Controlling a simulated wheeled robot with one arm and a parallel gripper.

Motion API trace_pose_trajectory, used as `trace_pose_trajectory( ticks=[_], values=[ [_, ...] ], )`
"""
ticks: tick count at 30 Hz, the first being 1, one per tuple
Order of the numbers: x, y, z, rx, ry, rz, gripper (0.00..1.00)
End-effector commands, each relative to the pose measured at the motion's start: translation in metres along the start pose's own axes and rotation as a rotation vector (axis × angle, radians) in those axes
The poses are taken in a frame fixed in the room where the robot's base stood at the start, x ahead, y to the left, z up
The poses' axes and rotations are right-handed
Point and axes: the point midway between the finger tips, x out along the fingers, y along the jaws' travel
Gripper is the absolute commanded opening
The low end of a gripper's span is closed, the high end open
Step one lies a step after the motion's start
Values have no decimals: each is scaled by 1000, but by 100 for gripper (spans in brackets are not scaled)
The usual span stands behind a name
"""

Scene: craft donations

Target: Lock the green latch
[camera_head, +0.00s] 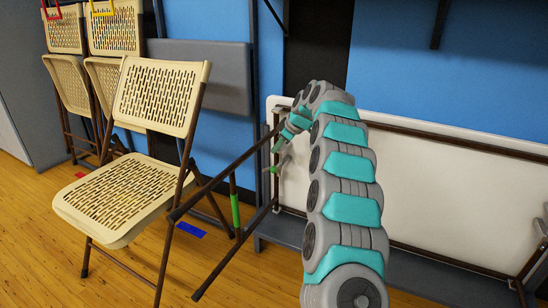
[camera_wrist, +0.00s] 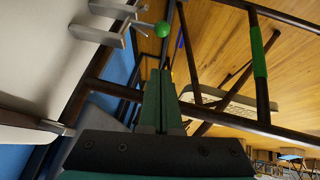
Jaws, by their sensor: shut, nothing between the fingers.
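A grey metal latch (camera_wrist: 112,27) with a round green knob (camera_wrist: 162,29) is fixed to the white underside of a tipped-up folding table in the wrist view. In the head view the green knob (camera_head: 273,169) is small, in front of the white panel (camera_head: 430,195). A green sleeve (camera_head: 235,211) wraps a brown table leg; it also shows in the wrist view (camera_wrist: 258,52). My gripper (camera_wrist: 159,72) is shut and empty. Its tips appear just below the knob in the wrist view, with a gap in the picture. In the head view my gripper (camera_head: 278,147) is close above the knob.
Brown table legs (camera_head: 215,187) stick out left of my arm. A beige folding chair (camera_head: 130,195) stands left of them, and more folded chairs (camera_head: 72,85) lean behind. A blue tape mark (camera_head: 190,229) lies on the wooden floor. A grey ledge (camera_head: 283,231) runs below the panel.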

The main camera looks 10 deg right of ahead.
Motion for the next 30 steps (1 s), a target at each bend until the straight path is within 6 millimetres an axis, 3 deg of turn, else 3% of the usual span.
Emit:
trace_pose_trajectory(
  ticks=[3, 9, 22, 26, 30],
  values=[
    [-28, 2, 0, 1, 3, 5, 0],
    [-54, 1, 0, 1, 0, 3, 0],
    [-58, -2, 0, 6, -1, -3, 0],
    [-68, -20, -5, 40, -7, -31, 0],
    [-90, -61, -12, 110, -31, -84, 0]
  ],
)
